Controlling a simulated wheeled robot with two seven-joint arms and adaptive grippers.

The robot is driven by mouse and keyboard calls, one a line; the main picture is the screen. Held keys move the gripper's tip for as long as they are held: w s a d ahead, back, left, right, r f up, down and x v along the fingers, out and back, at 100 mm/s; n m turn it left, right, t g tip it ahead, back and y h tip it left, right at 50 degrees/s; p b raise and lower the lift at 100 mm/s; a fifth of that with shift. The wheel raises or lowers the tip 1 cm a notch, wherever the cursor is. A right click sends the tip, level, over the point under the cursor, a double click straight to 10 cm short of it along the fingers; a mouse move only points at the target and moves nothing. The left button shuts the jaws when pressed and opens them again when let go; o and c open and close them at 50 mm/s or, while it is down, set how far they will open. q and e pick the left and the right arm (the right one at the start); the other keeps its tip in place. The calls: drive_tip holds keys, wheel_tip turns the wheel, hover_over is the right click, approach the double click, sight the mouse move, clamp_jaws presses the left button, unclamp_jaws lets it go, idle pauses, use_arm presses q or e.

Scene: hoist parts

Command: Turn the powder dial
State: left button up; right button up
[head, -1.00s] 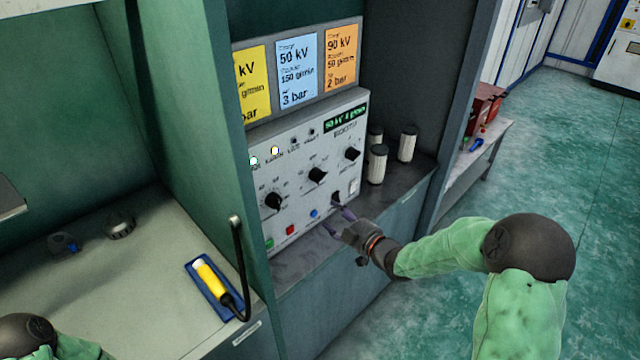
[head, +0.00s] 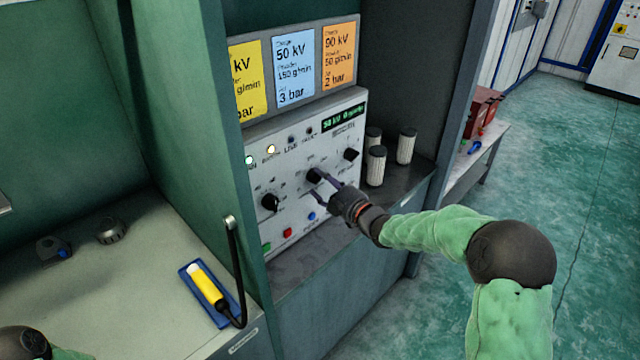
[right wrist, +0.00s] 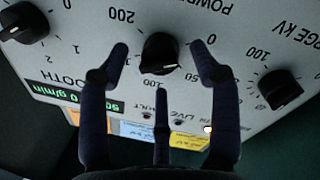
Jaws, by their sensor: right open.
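The powder dial (head: 315,175) is the black middle knob of three on the grey control panel (head: 290,155). In the right wrist view the dial (right wrist: 160,52) appears upside down, with part of the word POWDER and a scale from 0 to 200 around it. My right gripper (head: 322,188) is at the dial, open. In the wrist view its fingers (right wrist: 158,48) stand on both sides of the dial, with gaps visible; whether they touch the panel I cannot tell. My left gripper is out of view.
The charge dial (head: 270,202) is left of the powder dial, and another black dial (head: 351,154) is to its right. Coloured buttons sit below. Pale cylinders (head: 376,166) stand right of the panel. Cards (head: 295,68) hang above. A yellow-handled tool (head: 206,286) lies on the left bench.

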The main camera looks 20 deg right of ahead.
drive_tip(key=shift+x, duration=0.95)
drive_tip(key=c, duration=1.1)
drive_tip(key=shift+c, duration=0.2)
